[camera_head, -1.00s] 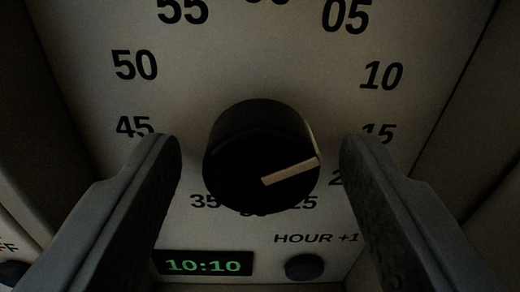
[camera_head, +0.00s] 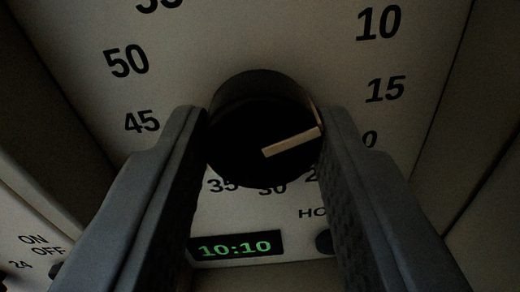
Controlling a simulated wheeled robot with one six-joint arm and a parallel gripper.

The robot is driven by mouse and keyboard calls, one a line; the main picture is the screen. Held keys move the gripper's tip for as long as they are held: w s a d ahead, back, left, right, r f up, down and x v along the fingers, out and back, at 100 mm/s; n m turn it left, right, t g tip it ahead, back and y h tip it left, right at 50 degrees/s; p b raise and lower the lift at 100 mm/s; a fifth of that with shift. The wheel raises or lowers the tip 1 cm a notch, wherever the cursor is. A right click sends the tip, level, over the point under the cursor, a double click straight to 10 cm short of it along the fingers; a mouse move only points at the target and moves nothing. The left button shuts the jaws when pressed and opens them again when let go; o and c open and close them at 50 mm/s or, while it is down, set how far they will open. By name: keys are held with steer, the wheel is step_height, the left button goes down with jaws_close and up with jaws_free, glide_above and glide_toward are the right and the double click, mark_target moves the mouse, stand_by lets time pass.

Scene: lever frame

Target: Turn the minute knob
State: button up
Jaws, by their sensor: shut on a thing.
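The minute knob (camera_head: 258,135) is a round black knob with a pale pointer line (camera_head: 292,142) on its face. The line points right and slightly up in the picture, toward the side of the dial where 15 is printed. My gripper (camera_head: 264,125) is shut on the knob, with one grey finger against its left side and the other against its right side. The fingers hide part of the dial's lower numbers.
The pale dial panel (camera_head: 240,40) carries printed minute numbers around the knob. A display (camera_head: 236,246) below the knob reads 10:10 in green. A dark button (camera_head: 324,241) beside it is partly hidden by the right finger. An ON/OFF label (camera_head: 42,245) is at lower left.

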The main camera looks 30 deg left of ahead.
steer(key=shift+m, duration=1.8)
steer(key=o, duration=1)
steer(key=v, duration=1.7)
steer(key=shift+s, duration=0.15)
steer(key=shift+r, duration=0.1)
